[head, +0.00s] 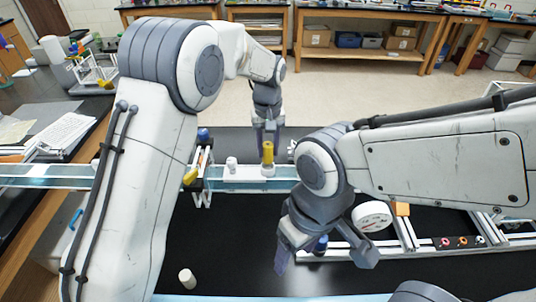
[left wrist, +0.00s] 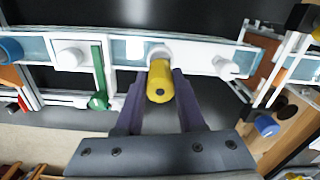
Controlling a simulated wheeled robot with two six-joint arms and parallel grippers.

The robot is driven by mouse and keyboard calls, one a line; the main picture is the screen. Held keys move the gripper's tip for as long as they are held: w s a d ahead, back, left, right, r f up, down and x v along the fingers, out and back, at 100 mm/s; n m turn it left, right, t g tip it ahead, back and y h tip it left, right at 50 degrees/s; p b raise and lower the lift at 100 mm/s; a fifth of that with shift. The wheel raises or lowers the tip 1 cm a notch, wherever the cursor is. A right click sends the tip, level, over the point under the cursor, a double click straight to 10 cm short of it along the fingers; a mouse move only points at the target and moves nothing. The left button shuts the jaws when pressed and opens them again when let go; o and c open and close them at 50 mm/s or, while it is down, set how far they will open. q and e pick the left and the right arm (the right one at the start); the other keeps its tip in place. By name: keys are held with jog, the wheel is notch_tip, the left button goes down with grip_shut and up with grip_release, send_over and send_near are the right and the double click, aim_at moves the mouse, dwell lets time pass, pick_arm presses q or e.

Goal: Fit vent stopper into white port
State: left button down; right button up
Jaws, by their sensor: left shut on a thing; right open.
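A yellow stopper (head: 267,151) stands upright in my left gripper (head: 267,147), over a round white port (head: 267,171) on the pale rail. The left wrist view shows the yellow stopper (left wrist: 160,84) between the two purple-grey fingers of my left gripper (left wrist: 160,98). Its far end overlaps the white port (left wrist: 159,52); I cannot tell how deep it sits. My right gripper (head: 323,256) is open above the black table at lower centre, apart from the port.
A white knobbed fitting (head: 231,164) sits on the rail left of the port. A yellow-handled part (head: 190,176) is further left. A white cylinder (head: 187,278) stands on the black table. An aluminium frame (head: 430,243) with coloured rings lies at right.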

aim_at(268, 158)
pick_arm(q)
notch_tip(268, 158, down, 3)
jog(key=shift+s+a+f+p, duration=0.1)
jog(key=shift+f+p, duration=0.1)
jog(key=shift+p, duration=0.55)
jog(key=shift+f, duration=0.25)
